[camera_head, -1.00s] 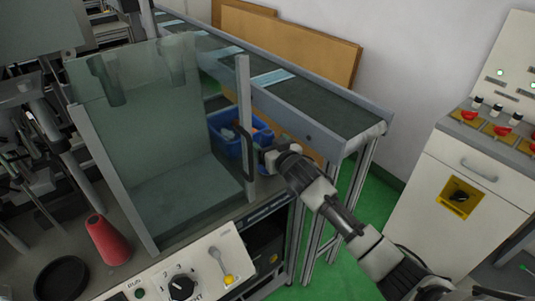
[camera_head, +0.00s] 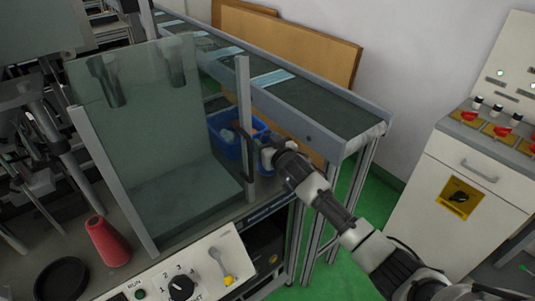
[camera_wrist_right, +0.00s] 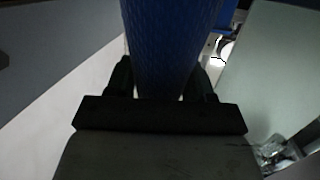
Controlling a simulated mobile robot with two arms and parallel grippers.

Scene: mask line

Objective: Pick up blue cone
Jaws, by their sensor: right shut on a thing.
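The blue cone (camera_wrist_right: 172,45) fills the upper middle of the right wrist view, upright between the two dark fingers. My right gripper (camera_wrist_right: 160,82) is shut on it. In the head view my right gripper (camera_head: 262,158) is beside the right edge of the clear guard, just in front of the blue bin. A little blue shows at the gripper there, but the cone is mostly hidden by the hand and the guard post. My left gripper is not in view.
A blue bin (camera_head: 224,140) stands behind the clear guard (camera_head: 150,120). A red cone (camera_head: 106,241) and a black round dish (camera_head: 62,279) are on the bench at lower left. A control panel (camera_head: 186,272) is in front. A conveyor (camera_head: 318,106) runs behind my arm.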

